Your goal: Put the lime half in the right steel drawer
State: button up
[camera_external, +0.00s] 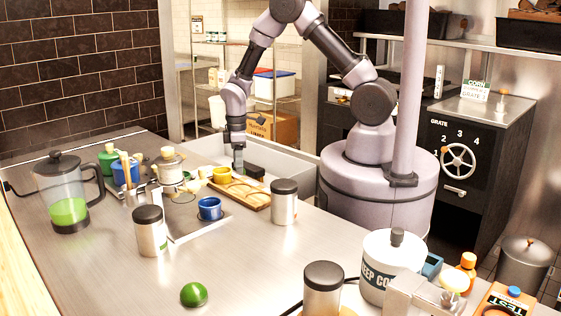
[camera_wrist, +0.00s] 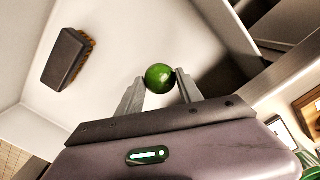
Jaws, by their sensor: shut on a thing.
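My gripper (camera_wrist: 160,84) is shut on a green lime half (camera_wrist: 159,77), held between its two fingertips in the wrist view. In the external view my gripper (camera_external: 238,168) points down at the far side of the counter, over or just inside an open, pale steel drawer-like bin (camera_external: 291,163). The lime half cannot be made out there. In the wrist view the bin's pale interior (camera_wrist: 112,35) lies beyond the lime, which looks clear of the floor. I cannot tell whether this is the right drawer.
A dark brush (camera_wrist: 68,58) lies in the bin. Another green lime (camera_external: 193,294) sits on the front of the counter (camera_external: 110,280).

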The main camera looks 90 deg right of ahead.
notch_tip(320, 180, down, 11)
jog(key=b, duration=0.4)
jog(key=shift+f, duration=0.2)
jog(key=shift+r, duration=0.15)
jog(key=o, duration=0.4)
jog(key=shift+f, duration=0.2)
jog(key=o, duration=0.4)
jog(key=shift+c, duration=0.2)
jog(key=shift+o, duration=0.3)
